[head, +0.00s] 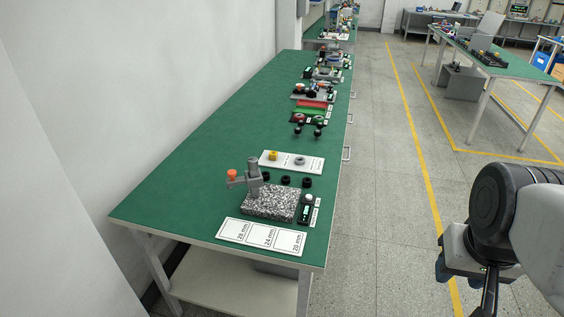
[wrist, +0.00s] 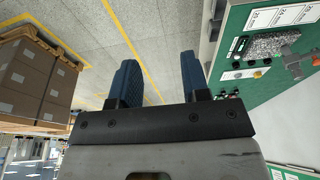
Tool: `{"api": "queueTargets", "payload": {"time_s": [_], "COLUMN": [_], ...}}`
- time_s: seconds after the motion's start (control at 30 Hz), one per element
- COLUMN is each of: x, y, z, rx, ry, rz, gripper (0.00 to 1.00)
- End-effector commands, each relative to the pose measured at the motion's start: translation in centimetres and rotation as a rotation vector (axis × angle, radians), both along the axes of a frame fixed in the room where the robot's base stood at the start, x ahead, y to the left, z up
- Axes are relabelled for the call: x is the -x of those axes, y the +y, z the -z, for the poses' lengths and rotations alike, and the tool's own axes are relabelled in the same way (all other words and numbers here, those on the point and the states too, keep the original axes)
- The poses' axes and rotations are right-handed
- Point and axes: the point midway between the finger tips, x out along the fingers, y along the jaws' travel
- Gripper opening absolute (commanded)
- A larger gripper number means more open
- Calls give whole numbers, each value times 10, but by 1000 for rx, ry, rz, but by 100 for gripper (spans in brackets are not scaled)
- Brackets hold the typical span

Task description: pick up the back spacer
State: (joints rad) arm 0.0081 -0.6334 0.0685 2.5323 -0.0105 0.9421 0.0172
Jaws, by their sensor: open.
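Three small black rings, (head: 265,177), (head: 285,180) and (head: 307,182), lie in a row on the green table (head: 190,170), just behind the speckled block. They look like spacers; I cannot tell which one is the back spacer. A grey ring (head: 300,160) and a yellow part (head: 273,155) sit on a white card (head: 314,165) behind them. My gripper is at the lower right of the head view, over the floor and well apart from the table. In the wrist view its blue fingers (wrist: 158,75) are open with nothing between them.
A speckled block (head: 270,203) carries a grey stand (head: 254,178) with an orange knob. A white card with mm labels (head: 262,236) lies in front. More parts stand farther along the table. Stacked boxes (wrist: 35,75) show at left in the wrist view. The table's left part is clear.

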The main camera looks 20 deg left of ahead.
Motion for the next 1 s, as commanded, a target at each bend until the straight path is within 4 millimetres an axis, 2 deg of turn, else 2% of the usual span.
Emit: {"api": "queueTargets", "payload": {"time_s": [0.07, 0.23, 0.67, 0.87, 1.0], "x": [0, 0, -6, -29, -56], "y": [0, 0, 1, 8, 16], "z": [0, 0, -2, -10, -18], "rx": [0, 0, -3, -18, -35], "ry": [0, 0, 2, 10, 21], "rz": [0, 0, 10, 52, 107], "gripper": [44, 70, 70, 70, 70]}}
